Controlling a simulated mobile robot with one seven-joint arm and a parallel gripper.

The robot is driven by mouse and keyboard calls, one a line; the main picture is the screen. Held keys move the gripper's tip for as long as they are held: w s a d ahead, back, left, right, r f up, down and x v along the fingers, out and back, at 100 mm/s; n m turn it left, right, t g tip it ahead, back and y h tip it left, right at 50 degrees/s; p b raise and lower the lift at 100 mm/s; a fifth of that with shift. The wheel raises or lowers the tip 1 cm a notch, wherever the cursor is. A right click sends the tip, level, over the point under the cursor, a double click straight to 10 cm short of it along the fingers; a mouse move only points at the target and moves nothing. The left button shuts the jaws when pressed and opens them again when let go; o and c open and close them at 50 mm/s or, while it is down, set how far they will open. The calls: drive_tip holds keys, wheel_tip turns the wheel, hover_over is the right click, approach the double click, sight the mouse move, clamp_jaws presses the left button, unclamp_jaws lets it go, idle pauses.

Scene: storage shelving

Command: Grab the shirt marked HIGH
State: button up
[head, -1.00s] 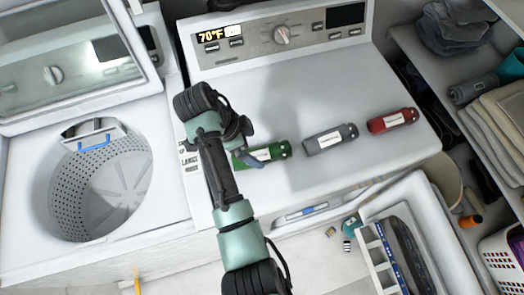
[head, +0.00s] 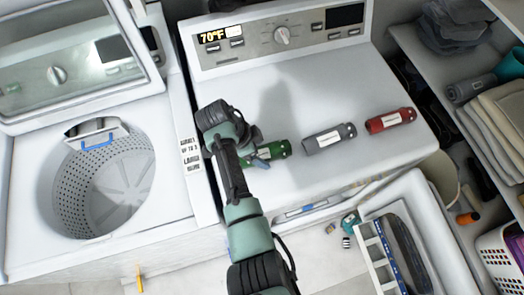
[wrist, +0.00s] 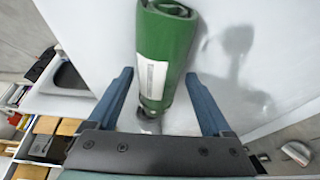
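Three rolled shirts with white labels lie in a row on the white dryer top: a green one (head: 274,150), a grey one (head: 330,138) and a red one (head: 390,120). The label lettering is too small to read, so I cannot tell which is marked HIGH. My gripper (head: 258,160) is at the left end of the green shirt, partly hidden by my arm. In the wrist view, the green shirt (wrist: 165,45) lies between the two blue fingers of my open gripper (wrist: 158,76). Gaps show on both sides of it.
An open washer (head: 160,200) with its lid raised stands at left. The dryer's control panel (head: 283,40) rises at the back. Shelves with folded cloth (head: 500,110) are at right. A white basket (head: 505,262) stands at lower right. Clear dryer top lies behind the shirts.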

drive_tip(key=c, duration=1.1)
drive_tip(key=shift+r, duration=0.1)
drive_tip(key=shift+c, duration=0.2)
